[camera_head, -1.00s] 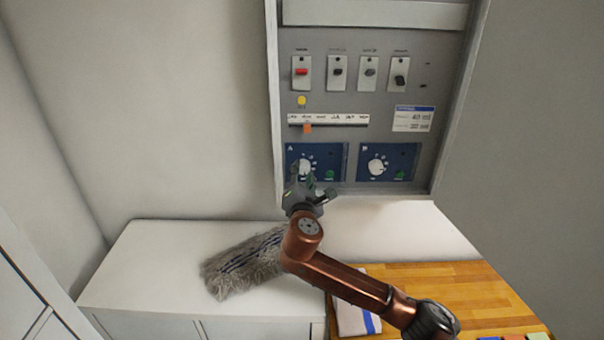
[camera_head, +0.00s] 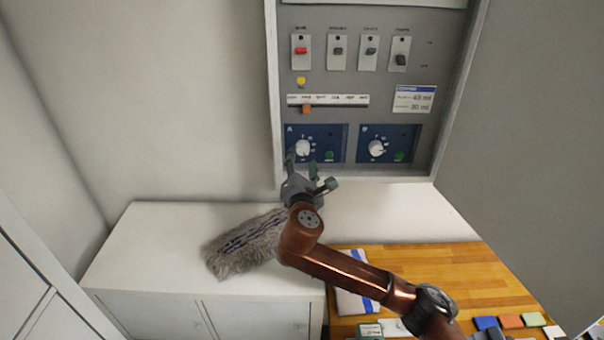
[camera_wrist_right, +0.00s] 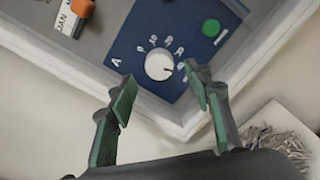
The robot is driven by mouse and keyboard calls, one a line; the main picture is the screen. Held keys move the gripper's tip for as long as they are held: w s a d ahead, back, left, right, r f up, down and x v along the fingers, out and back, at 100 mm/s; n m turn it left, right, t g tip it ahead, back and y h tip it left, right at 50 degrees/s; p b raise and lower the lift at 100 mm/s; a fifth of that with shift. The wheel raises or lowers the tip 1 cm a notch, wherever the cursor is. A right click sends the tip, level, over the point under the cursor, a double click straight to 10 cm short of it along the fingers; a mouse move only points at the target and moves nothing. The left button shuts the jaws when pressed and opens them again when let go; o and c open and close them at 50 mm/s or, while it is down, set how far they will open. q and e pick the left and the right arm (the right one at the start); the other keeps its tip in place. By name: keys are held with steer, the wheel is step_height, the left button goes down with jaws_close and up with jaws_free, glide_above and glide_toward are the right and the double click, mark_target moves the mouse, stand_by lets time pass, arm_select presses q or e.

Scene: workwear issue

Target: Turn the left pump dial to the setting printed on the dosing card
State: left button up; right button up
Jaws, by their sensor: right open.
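The left pump dial (camera_head: 303,148) is a white round knob on a blue plate marked A. In the right wrist view the dial (camera_wrist_right: 159,66) has a small dark mark at its right edge; the numbers around it are too small to read surely. My right gripper (camera_head: 302,166) is just below the dial. In its wrist view the open gripper (camera_wrist_right: 160,75) has its green-padded fingertips apart on either side of the dial's lower part, not visibly touching it. The dosing card (camera_head: 414,99) is white with a blue header; it seems to show 40 ml above 30 ml. My left gripper is not in view.
A second dial (camera_head: 376,148) on plate B sits to the right. Several switches, a yellow lamp (camera_head: 301,82) and an orange slider (camera_head: 306,109) are above. A grey fluffy duster (camera_head: 245,246) lies on the white cabinet (camera_head: 150,240). A wooden counter (camera_head: 450,270) holds small items.

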steer(key=s, duration=0.8)
steer(key=shift+s, duration=0.2)
